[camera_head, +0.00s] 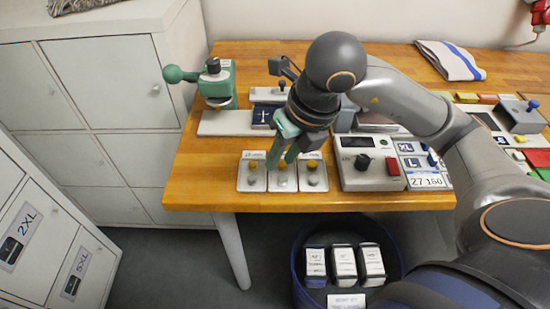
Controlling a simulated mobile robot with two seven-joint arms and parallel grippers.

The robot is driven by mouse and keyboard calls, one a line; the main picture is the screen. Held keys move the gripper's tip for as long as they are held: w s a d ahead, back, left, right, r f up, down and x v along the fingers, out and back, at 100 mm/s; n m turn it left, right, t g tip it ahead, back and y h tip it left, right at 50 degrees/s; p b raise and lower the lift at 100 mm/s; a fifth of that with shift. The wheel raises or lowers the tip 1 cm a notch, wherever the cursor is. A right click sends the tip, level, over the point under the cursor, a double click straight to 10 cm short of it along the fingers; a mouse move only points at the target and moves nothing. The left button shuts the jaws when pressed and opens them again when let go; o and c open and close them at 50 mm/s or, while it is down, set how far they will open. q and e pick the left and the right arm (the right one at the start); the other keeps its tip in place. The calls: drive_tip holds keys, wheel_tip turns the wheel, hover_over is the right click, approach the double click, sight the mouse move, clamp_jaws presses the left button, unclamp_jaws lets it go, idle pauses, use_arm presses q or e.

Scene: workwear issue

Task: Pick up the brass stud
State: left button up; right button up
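Three small pale plates stand in a row near the front edge of the table, each with a brass-coloured piece at the back and a silver one in front. The brass stud on the middle plate (283,165) shows between the fingers of my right gripper (280,163). Brass pieces also show on the left plate (252,165) and right plate (312,165). My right gripper points down with its green fingers apart. I cannot tell whether they touch the middle stud. My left gripper is out of view.
A green press (217,85) with a ball handle stands at the back left. A control box (368,162) with a black knob and red button is right of the plates. Size cards (424,179) lie beside it. A blue-rimmed bin (296,262) with boxes stands below the table.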

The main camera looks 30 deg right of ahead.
drive_tip(key=w+d+r+m+t+h, duration=0.1)
drive_tip(key=w+d+h, duration=0.1)
drive_tip(key=d, duration=0.2)
drive_tip(key=b, duration=0.2)
approach(283, 164)
drive_tip(key=shift+x, duration=4.1)
drive_tip(key=shift+c, duration=0.2)
clamp_jaws()
